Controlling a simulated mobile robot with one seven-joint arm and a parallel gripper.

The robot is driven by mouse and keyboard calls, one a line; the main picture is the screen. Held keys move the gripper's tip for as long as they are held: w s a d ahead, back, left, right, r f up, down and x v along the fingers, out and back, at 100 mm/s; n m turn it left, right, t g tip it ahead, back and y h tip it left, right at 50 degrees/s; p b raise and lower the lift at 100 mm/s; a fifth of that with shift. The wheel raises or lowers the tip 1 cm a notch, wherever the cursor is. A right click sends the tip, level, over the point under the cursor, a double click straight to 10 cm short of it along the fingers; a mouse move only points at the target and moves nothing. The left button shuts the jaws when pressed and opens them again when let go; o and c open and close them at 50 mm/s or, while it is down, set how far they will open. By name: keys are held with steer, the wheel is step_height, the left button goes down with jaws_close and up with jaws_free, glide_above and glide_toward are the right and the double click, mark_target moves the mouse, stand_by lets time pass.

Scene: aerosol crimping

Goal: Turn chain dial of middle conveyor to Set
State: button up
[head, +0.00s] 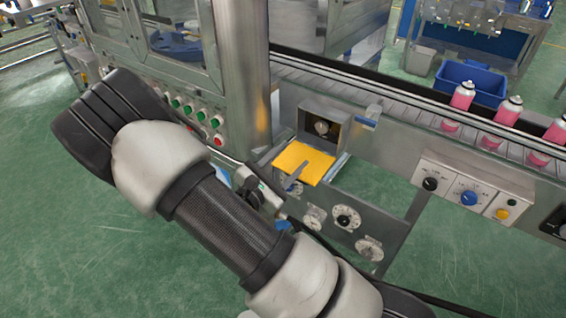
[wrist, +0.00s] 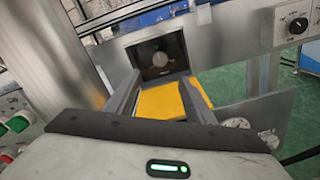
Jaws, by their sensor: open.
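A round dial (head: 321,127) sits inside an open recessed metal box (head: 345,118) under the conveyor. The dial (wrist: 160,59) also shows in the wrist view, on a dark face with a small mark; its lettering is too small to read. A yellow flap (head: 311,162) lies open below the box. My gripper (wrist: 160,82) is open, its two grey fingers apart over the yellow flap, pointing at the box. The fingers look empty and short of the dial. In the head view my arm hides most of the hand.
A lower panel (head: 328,231) bears several more dials. To the right, a control box (head: 450,170) has a black knob (head: 430,184), a blue knob (head: 468,198) and a yellow button (head: 502,214). Pink cans (head: 507,111) stand on the conveyor. A thick steel post (head: 245,75) rises left of the box.

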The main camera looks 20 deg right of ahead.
steer(key=shift+v, duration=1.55)
